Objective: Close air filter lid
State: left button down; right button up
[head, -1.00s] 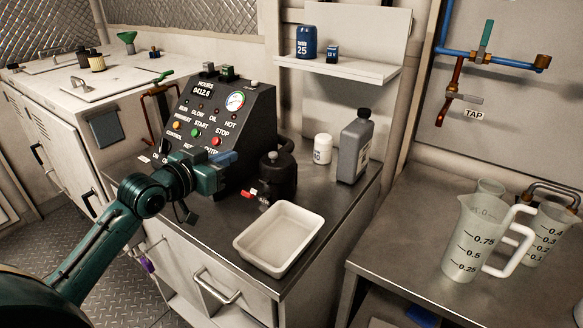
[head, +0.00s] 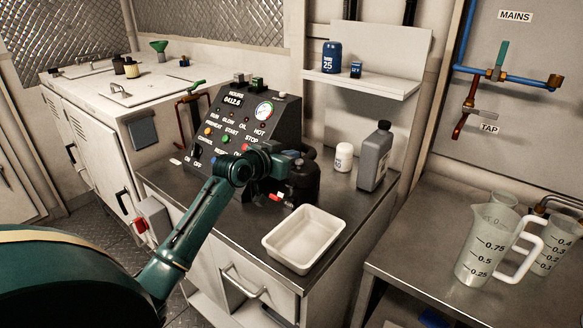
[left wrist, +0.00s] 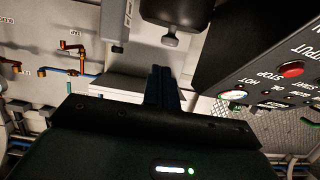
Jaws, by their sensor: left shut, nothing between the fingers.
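A black canister (head: 304,183) stands on the dark counter right of the sloping control panel. It is probably the air filter; I cannot tell which part is its lid or how the lid sits. My left gripper (head: 297,154) is beside the canister's top in the head view and partly hides it. In the left wrist view, which is upside down, the left fingers (left wrist: 161,76) are shut and empty. A black body with a rounded knob (left wrist: 169,40), likely the canister's top, shows beyond the fingertips, apart from them. My right gripper is not in view.
The control panel (head: 250,118) rises close left of the gripper. A white tray (head: 268,243) lies in front of the canister. A white tub (head: 343,158) and grey bottle (head: 374,160) stand to the right. A shelf (head: 362,83) is above. Measuring jugs (head: 484,250) stand far right.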

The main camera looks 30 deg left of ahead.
pick_arm(q)
send_over(291, 189)
jog(key=shift+f, duration=2.1)
jog(key=shift+f, duration=0.1)
